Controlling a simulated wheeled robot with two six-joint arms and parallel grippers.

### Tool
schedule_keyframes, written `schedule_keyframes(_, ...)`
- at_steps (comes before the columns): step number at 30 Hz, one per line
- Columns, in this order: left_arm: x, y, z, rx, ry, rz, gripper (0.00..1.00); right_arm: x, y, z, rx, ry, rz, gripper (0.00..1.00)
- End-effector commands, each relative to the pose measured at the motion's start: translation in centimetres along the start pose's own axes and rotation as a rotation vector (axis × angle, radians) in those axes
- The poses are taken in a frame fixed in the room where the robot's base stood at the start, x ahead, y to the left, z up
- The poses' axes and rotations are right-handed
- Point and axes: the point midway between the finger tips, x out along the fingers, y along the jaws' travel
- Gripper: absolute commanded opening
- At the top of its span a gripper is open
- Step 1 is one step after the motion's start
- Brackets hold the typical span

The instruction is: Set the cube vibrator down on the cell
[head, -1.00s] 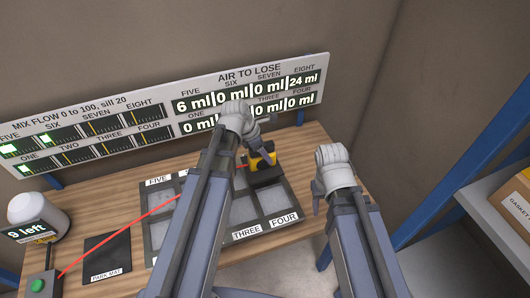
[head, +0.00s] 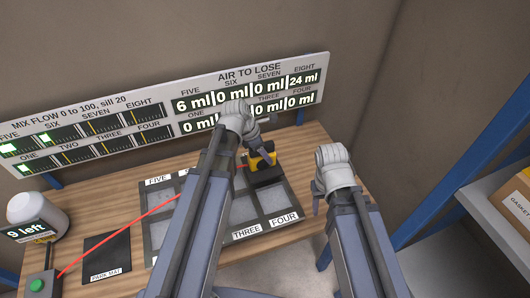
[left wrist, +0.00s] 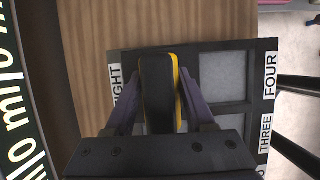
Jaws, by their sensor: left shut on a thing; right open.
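The cube vibrator (head: 265,174), black and yellow, is at the back right corner of the dark framed tray (head: 292,190), over the cell labelled EIGHT. My left gripper (head: 259,154) is shut on it from above. In the left wrist view the vibrator (left wrist: 160,92) sits between the two fingers (left wrist: 160,108), beside the partly hidden EIGHT label (left wrist: 119,90). I cannot tell whether its underside touches the cell. My right gripper (head: 317,199) is open and empty, to the right of the tray. My left arm hides the tray's middle.
A red line (head: 125,222) runs from the green-button box (head: 40,285) toward the vibrator. A black park mat (head: 107,258) and a jar reading "9 left" (head: 38,216) are at the left. The readout board (head: 160,120) stands behind; EIGHT shows 24 ml. A shelf (head: 480,205) is at the right.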

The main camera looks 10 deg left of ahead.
Motion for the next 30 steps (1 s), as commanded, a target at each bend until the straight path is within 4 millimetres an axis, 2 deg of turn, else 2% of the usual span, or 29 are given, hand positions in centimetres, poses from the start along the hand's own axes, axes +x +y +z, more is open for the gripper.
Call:
schedule_keyframes(28, 1.9, 0.0, -0.8, 0.0, -0.001, 0.0, 0.0, 2.1, -0.2, -0.1, 0.0, 0.0, 0.0, 0.5)
schedule_keyframes(29, 1.9, 0.0, -0.8, 0.0, -0.001, 0.0, 0.56, 2.0, -0.2, -0.1, 0.0, 0.0, 0.0, 0.5)
schedule_keyframes(30, 1.8, 0.0, -0.7, 0.0, -0.001, 0.0, 0.6, 2.0, -0.2, -0.1, 0.0, 0.0, 0.0, 0.5)
